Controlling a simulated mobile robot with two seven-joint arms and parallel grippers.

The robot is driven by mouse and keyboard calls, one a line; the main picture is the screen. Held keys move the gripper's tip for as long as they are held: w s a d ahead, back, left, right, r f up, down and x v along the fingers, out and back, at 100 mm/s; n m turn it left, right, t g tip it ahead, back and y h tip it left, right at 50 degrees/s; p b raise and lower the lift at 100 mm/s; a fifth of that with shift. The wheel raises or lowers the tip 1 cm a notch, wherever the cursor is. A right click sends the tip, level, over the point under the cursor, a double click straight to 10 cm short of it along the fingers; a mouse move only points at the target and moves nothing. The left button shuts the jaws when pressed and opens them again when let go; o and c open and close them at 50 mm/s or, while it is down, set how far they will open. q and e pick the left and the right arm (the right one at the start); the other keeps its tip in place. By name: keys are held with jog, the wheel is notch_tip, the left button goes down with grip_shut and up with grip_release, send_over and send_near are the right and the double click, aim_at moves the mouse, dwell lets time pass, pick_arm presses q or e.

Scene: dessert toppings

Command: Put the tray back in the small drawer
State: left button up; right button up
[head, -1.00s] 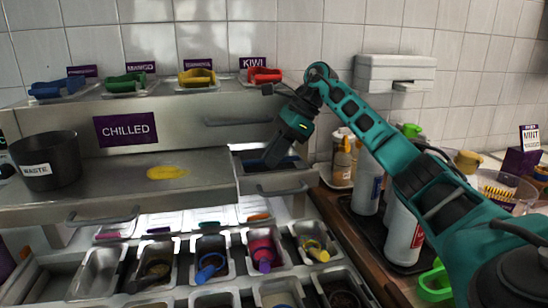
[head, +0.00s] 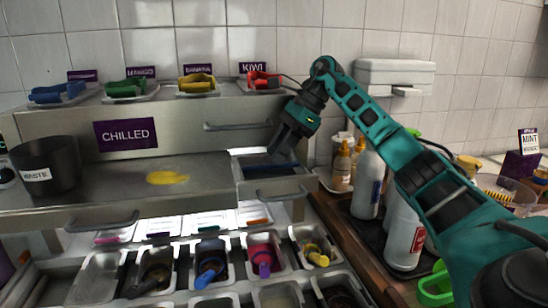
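The small drawer (head: 278,190) stands pulled out at the right end of the steel counter, below the chilled cabinet. Inside it is a dark interior with a thin blue edge (head: 270,167). I cannot tell whether this belongs to the tray. My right gripper (head: 280,152) points down at the back of the drawer opening, with its dark fingers just above the blue edge. Its finger gap is too small and dark to read, and I cannot tell whether it touches anything. My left gripper is not in view.
A black waste bin (head: 47,165) stands on the counter at left. Trays with coloured scoops, one red (head: 263,80), line the cabinet top. Bottles (head: 368,185) crowd the right side.

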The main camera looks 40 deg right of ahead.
jog(key=p+v, duration=0.1)
jog(key=v, duration=0.8)
jog(key=shift+r+p, duration=0.2)
jog(key=shift+p, duration=0.1)
jog(key=shift+d, duration=0.1)
